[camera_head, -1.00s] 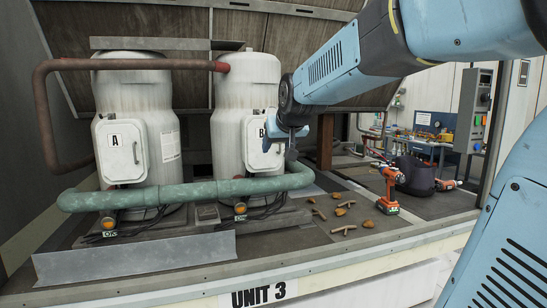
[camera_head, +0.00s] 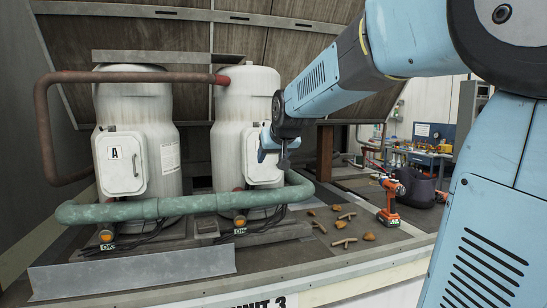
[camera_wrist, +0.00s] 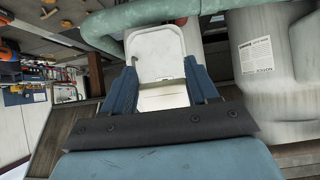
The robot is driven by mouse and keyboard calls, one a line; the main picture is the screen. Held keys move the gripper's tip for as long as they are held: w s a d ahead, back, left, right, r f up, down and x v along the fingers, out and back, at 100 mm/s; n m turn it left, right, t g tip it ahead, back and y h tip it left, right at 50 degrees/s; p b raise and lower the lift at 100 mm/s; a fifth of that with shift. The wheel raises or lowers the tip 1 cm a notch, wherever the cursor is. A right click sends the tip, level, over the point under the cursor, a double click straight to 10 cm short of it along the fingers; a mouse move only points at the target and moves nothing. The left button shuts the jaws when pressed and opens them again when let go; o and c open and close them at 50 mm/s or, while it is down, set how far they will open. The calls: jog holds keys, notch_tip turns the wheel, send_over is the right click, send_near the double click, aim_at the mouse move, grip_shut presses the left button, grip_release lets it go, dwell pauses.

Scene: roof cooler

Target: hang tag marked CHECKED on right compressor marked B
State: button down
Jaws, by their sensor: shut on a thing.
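The right compressor (camera_head: 247,105) is a tall white tank with a pale box on its front; the box shows in the wrist view (camera_wrist: 158,50). My gripper (camera_head: 270,148) is in front of this box's upper right part and hides its letter. In the wrist view my gripper (camera_wrist: 164,88) has its blue fingers on either side of a pale flat piece (camera_wrist: 163,98), seemingly the tag, held between them. No writing on it can be read. Whether it touches the compressor I cannot tell. The left compressor (camera_head: 138,110) has a box marked A.
A green pipe (camera_head: 170,207) crosses low in front of both compressors, and a red-brown pipe (camera_head: 130,77) runs above.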

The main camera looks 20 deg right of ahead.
jog(key=w+f, duration=0.1)
jog(key=w, duration=0.5)
jog(key=shift+f, duration=0.15)
dwell(0.7)
dwell(0.6)
jog(key=shift+c, duration=1.1)
grip_release()
jog(key=v, duration=1.4)
jog(key=s+f+g, duration=0.4)
jog(key=s+f, duration=1.6)
jog(key=s, duration=0.4)
jog(key=shift+s+g, duration=0.35)
jog(key=shift+g, duration=0.05)
